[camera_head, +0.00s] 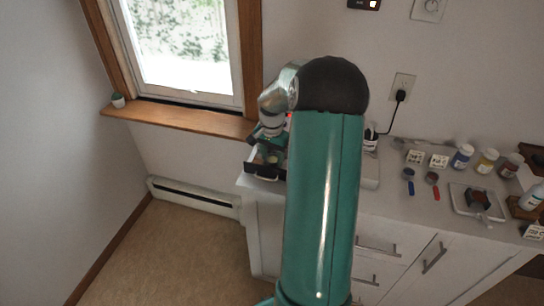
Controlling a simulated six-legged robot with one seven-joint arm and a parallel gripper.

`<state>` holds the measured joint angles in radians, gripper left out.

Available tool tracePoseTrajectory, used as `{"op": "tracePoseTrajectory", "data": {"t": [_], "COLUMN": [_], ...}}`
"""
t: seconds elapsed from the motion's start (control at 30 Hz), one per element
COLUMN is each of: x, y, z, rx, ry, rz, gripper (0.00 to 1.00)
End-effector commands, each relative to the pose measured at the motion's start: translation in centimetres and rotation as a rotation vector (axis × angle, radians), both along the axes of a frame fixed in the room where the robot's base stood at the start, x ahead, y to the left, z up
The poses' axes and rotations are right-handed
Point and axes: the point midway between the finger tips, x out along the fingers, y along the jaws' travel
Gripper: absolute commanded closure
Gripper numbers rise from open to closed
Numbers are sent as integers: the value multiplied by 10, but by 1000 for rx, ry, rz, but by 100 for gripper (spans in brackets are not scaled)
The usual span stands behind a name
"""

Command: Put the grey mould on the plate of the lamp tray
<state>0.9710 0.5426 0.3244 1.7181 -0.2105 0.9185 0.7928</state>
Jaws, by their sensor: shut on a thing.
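My gripper (267,157) points down over the left end of the grey counter, partly covered by my own arm. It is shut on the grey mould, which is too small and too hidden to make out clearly. A dark, low tray-like thing with a pale edge (262,171) lies right below the gripper, at the counter's left end. I take it for the lamp tray, but its plate is hidden. I cannot tell whether the mould touches it.
The counter (390,178) holds a blue scoop (409,181), a red scoop (433,180), small labelled cards, several jars and a white tray (463,206) with a dark object. A window sill (180,118) is behind left. My arm hides the counter's middle left.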

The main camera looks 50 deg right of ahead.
Motion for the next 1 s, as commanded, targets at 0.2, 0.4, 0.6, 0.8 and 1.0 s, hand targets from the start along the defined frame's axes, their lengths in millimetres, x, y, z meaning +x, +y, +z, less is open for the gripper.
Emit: {"op": "tracePoseTrajectory", "data": {"t": [0.2, 0.4, 0.6, 0.8, 1.0], "x": [0, 1, 0, 0, 1], "y": [0, 0, 0, 0, -1], "z": [-3, -6, -5, -4, 19], "rx": [-2, -2, -2, -2, -5], "ry": [-3, -2, -2, -2, -4], "rz": [1, 2, 1, 1, 2], "gripper": [80, 49, 33, 33, 33]}}
